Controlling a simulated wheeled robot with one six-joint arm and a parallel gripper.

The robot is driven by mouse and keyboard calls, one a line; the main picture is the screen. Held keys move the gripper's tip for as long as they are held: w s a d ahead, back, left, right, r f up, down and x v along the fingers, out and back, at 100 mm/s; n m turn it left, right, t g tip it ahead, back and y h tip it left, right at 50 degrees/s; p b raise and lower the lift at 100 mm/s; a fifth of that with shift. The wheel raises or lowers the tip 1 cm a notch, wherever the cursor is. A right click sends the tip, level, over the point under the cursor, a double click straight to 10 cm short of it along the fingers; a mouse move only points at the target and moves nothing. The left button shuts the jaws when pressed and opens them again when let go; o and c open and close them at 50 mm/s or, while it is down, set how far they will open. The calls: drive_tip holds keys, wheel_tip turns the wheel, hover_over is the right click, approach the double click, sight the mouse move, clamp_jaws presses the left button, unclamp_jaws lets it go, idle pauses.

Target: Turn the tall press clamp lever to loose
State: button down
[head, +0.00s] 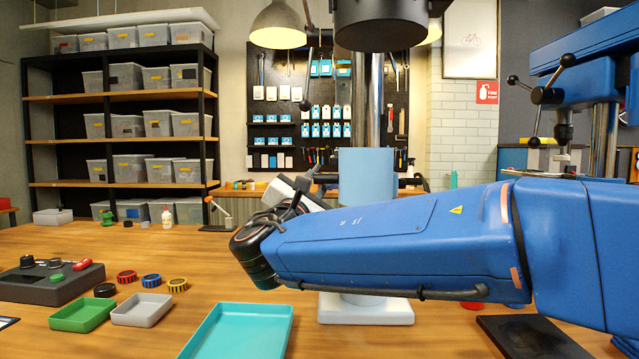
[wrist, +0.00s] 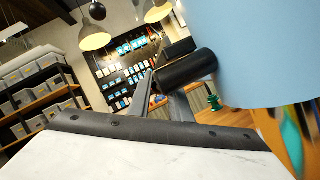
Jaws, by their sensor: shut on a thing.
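The tall press stands at the centre of the head view, with a light blue collar (head: 367,176) on its chrome column (head: 374,100). The collar fills the upper right of the wrist view (wrist: 255,50). A thick black clamp lever (wrist: 187,71) sticks out from the collar's left side in the wrist view. My gripper (head: 312,193) is beside the collar's left side in the head view. In the wrist view its grey fingers (wrist: 160,92) are closed at the lever's end. The exact contact is partly hidden. My blue arm crosses in front of the press and hides its lower column.
The press's white base (head: 366,309) stands on the wooden table. A teal tray (head: 240,335), a green tray (head: 83,313) and a grey tray (head: 141,309) lie front left, near several coloured knobs. A blue machine (head: 590,70) with black handles stands right. The table's left middle is mostly clear.

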drive_tip(key=c, duration=1.7)
unclamp_jaws()
drive_tip(key=shift+c, duration=0.2)
drive_tip(key=v, duration=1.7)
drive_tip(key=shift+s, duration=0.25)
